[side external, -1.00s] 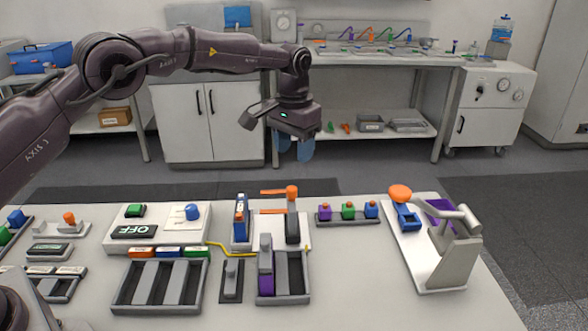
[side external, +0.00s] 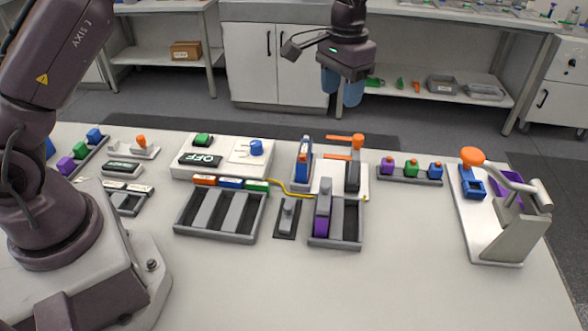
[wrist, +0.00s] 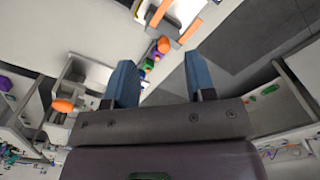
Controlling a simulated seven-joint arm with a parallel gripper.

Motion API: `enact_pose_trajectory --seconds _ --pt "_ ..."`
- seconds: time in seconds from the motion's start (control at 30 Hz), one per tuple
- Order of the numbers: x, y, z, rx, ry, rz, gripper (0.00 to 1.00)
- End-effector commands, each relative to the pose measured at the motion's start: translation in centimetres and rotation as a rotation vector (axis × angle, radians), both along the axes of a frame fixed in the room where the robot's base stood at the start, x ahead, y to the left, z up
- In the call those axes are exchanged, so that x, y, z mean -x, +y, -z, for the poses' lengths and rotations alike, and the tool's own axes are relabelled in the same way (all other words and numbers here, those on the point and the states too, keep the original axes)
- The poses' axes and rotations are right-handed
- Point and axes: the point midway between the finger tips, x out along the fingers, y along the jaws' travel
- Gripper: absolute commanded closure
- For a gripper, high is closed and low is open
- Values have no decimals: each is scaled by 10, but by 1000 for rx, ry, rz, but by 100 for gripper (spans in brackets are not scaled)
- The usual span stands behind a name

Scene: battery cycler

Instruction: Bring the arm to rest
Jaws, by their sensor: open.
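My gripper (side external: 342,88) hangs above the back edge of the white table (side external: 400,285), its blue fingers pointing down and apart. It is open, with nothing between the fingers, and touches nothing. In the wrist view, the two blue fingers (wrist: 163,85) also stand apart and empty. On the table below, a blue cell (side external: 303,165) stands upright in a fixture with orange-tipped arms (side external: 345,141). A grey-topped purple cell (side external: 322,215) stands in a dark tray (side external: 352,245).
A switch box marked OFF (side external: 215,172) sits left of the fixture. A rack of purple, green and blue pieces (side external: 410,178) and a lever press (side external: 520,220) stand to the right. The table's front is clear. Cabinets (side external: 262,62) and a shelf bench (side external: 460,105) stand behind.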

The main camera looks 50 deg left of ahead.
Motion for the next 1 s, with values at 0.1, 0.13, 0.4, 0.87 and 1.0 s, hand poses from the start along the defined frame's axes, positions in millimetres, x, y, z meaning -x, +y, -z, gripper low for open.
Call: enact_pose_trajectory --seconds 0.1,0.13,0.4,0.87,1.0 --pt "42 7 -34 2 -42 3 50" --pt "53 9 -41 3 -52 3 50" --pt "157 23 -85 6 -167 -1 50" --pt "296 35 -98 7 -409 -24 50" --pt "302 37 -110 8 -479 -29 50"
